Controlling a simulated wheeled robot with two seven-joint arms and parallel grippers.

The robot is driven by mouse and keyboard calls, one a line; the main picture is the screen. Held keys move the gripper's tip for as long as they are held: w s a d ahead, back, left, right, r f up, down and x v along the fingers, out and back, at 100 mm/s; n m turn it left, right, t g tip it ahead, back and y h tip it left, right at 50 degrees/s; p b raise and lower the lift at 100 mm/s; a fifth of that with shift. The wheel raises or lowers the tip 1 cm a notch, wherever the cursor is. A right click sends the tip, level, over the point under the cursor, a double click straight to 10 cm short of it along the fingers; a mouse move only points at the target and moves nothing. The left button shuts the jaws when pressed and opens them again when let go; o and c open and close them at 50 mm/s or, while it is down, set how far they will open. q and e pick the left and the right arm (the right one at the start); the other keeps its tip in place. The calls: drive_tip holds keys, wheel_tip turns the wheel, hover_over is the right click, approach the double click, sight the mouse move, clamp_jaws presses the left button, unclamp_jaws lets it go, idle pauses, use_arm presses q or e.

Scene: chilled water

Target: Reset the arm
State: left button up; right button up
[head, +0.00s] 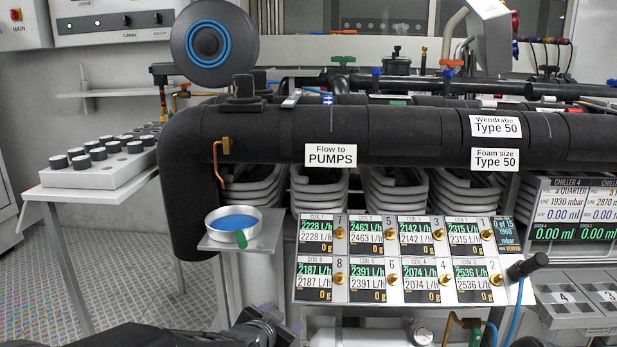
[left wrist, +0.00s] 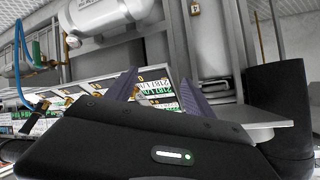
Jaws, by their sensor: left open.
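My left gripper (head: 268,325) is at the bottom of the head view, in front of and below the panel of flow readouts (head: 400,258). In the left wrist view its two purple-grey fingers (left wrist: 160,92) stand apart with nothing held between them. The readout panel (left wrist: 75,92) shows behind and between the fingers there. My black left arm (head: 130,338) comes in along the bottom edge of the head view. My right gripper does not show in either view.
A round dish with blue contents (head: 234,222) sits on a small grey shelf (head: 262,240) above my left gripper. A thick black pipe (head: 390,135) crosses overhead. A white tray of black-capped vials (head: 100,168) stands on a side table at the left. Floor shows at the lower left.

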use_arm(q)
drive_tip(key=s+a+f+n+g, duration=0.1)
drive_tip(key=s+f+n+g, duration=0.2)
drive_tip(key=s+f, duration=0.7)
drive_tip(key=s+a+f+n+g, duration=0.1)
drive_tip(key=s+f+n+g, duration=0.35)
drive_tip(key=f, duration=1.05)
drive_tip(key=s+f+n+g, duration=0.15)
drive_tip(key=s+f, duration=0.35)
drive_tip(key=s, duration=0.5)
drive_tip(key=s+f+g, duration=0.2)
drive_tip(key=s+f, duration=0.3)
drive_tip(key=s, duration=0.5)
wheel_tip(320, 180, up, 29)
drive_tip(key=s+p, duration=0.1)
drive_tip(key=p, duration=2.8)
drive_tip(key=shift+s+d+h, duration=0.25)
drive_tip(key=shift+d+h, duration=0.05)
drive_tip(key=shift+h, duration=0.1)
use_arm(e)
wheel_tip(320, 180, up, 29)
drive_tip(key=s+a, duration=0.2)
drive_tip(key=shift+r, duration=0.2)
